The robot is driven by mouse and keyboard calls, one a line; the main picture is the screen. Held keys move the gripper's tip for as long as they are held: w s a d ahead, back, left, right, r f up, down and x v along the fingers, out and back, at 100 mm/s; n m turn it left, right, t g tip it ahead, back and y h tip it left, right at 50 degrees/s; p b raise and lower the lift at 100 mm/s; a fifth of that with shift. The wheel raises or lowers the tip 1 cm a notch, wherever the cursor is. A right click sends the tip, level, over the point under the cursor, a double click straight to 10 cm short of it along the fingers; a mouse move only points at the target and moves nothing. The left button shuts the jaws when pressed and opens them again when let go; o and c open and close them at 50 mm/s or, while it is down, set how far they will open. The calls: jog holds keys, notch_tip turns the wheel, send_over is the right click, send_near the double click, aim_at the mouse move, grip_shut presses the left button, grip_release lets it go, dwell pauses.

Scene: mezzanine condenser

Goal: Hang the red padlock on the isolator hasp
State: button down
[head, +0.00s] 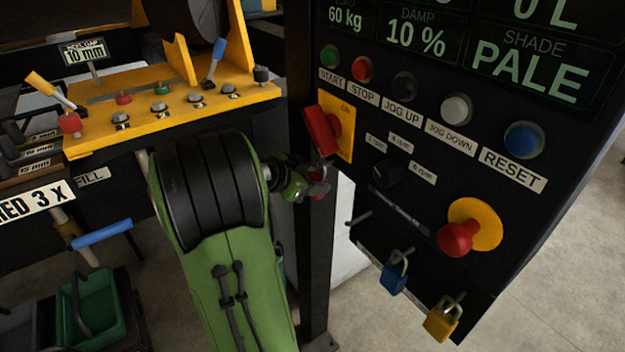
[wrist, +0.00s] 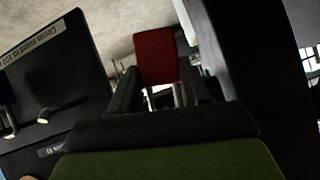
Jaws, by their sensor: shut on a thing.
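The red padlock (wrist: 156,55) is between the fingertips of my gripper (wrist: 165,92) in the wrist view, its red body pointing away from the palm. My gripper is shut on it. In the head view my gripper (head: 316,183) is just below the isolator, in front of a dark post, and only a little red of the padlock shows. The isolator (head: 322,131) has a red handle on a yellow plate (head: 345,118) on the left side of the control panel. I cannot make out its hasp clearly; the padlock looks apart from the plate.
The control panel (head: 405,115) carries several buttons and a red emergency knob (head: 457,238). A blue padlock (head: 393,277) and a yellow padlock (head: 442,319) hang from pegs on its lower edge; an empty peg (head: 358,218) is left of them. A yellow machine bench (head: 180,105) stands left.

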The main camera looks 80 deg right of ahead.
jog(key=shift+c, duration=2.3)
grip_release()
jog(key=p+v, duration=0.2)
jog(key=v, duration=1.3)
jog(key=shift+w+a, duration=0.2)
jog(key=shift+a, duration=0.05)
jog(key=shift+r, duration=0.15)
